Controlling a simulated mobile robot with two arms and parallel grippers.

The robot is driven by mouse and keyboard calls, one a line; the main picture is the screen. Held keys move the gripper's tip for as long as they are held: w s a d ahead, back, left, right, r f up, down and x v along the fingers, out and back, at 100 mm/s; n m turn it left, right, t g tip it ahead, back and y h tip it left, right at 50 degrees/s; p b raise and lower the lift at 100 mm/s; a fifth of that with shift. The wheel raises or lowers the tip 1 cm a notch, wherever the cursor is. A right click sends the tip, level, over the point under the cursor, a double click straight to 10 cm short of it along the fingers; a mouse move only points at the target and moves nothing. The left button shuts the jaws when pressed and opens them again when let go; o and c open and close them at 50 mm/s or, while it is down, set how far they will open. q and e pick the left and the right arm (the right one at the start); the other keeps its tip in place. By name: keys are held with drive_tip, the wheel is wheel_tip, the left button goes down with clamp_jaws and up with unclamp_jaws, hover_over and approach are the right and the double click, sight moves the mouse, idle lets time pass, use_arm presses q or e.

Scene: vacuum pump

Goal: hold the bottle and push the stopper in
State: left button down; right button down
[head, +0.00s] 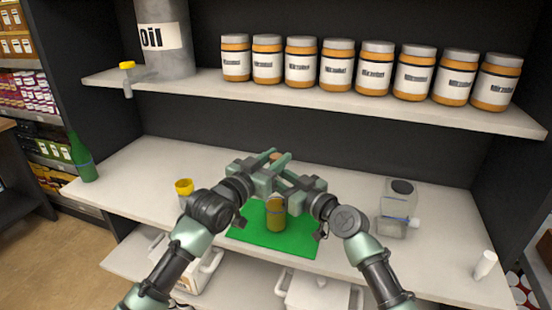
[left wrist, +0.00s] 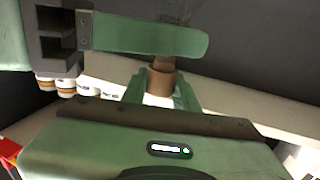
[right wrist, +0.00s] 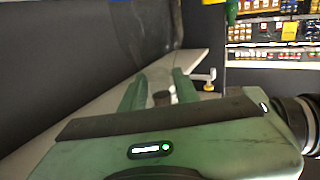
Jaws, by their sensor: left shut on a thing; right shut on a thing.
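The brown stopper (head: 274,155) shows just above the crossed fingers. My right gripper (right wrist: 159,96) is shut on the stopper, which appears as a small dark top between its fingers. One of its fingers crosses the left wrist view above the neck. The fingers hide the joint between stopper and bottle, so its depth cannot be told.
A yellow-topped cup (head: 184,187) stands left of the mat, and a green bottle (head: 82,160) farther left. A clear pump container (head: 397,207) and a white cylinder (head: 485,265) stand to the right. Several jars (head: 335,66) line the shelf above.

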use_arm(q)
drive_tip(key=shift+f, duration=0.7)
drive_tip(key=c, duration=1)
unclamp_jaws()
drive_tip(key=v, duration=1.2)
use_arm(e)
drive_tip(key=c, duration=1)
unclamp_jaws()
drive_tip(key=shift+o, duration=0.2)
